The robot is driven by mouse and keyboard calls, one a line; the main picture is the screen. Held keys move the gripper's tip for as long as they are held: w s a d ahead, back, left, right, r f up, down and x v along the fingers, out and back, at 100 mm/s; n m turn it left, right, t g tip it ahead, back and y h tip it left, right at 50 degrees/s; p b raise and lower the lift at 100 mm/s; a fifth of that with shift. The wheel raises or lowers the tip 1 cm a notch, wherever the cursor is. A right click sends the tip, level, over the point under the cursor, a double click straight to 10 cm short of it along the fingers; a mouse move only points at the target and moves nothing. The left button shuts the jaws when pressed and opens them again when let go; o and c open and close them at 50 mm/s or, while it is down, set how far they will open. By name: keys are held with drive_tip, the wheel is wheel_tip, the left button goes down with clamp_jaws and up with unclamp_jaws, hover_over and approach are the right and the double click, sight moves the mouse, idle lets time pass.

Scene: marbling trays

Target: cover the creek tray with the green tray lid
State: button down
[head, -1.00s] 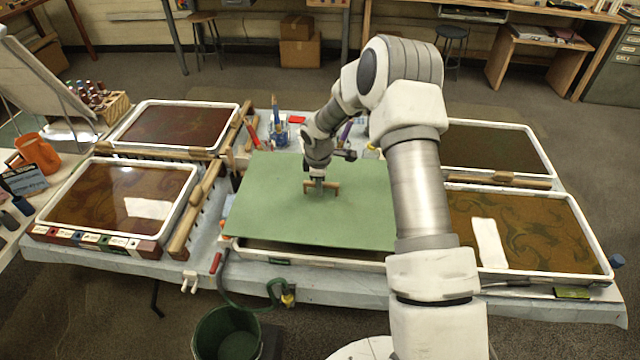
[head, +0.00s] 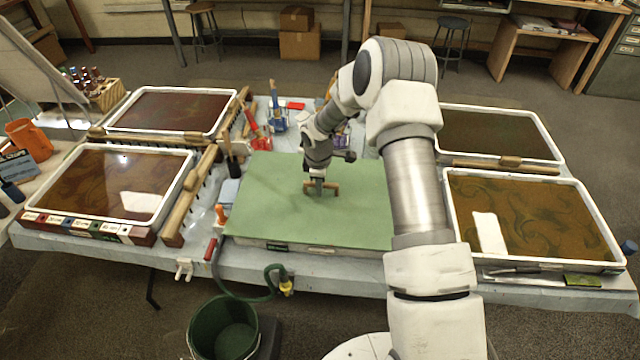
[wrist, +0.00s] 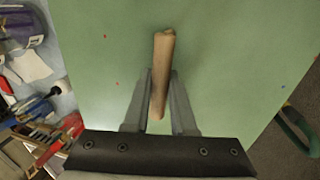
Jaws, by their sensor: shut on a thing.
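The green tray lid (head: 270,205) is a flat green board at the front middle of the table, with a wooden bar handle (head: 335,185) on top. My gripper (head: 319,186) is shut on this handle, and in the wrist view its fingers (wrist: 160,90) stand on both sides of the bar (wrist: 162,48). The lid lies over a tray (head: 290,246), of which only the front wall shows below the lid's near edge. Whether lid and rim touch all around cannot be told. The tray's inside is hidden and its label is too small to read.
Open trays stand at front left (head: 180,205), back left (head: 225,115), front right (head: 612,240) and back right (head: 540,125). A wooden rake (head: 200,190) lies left of the lid. A green bucket (head: 224,330) stands on the floor in front.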

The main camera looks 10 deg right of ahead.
drive_tip(key=shift+f, duration=0.35)
drive_tip(key=c, duration=0.7)
unclamp_jaws()
drive_tip(key=shift+o, duration=0.2)
drive_tip(key=s+a+r, duration=0.1)
drive_tip(key=s+r, duration=0.2)
drive_tip(key=r, duration=1.4)
drive_tip(key=shift+s+r, duration=0.15)
drive_tip(key=shift+s, duration=0.05)
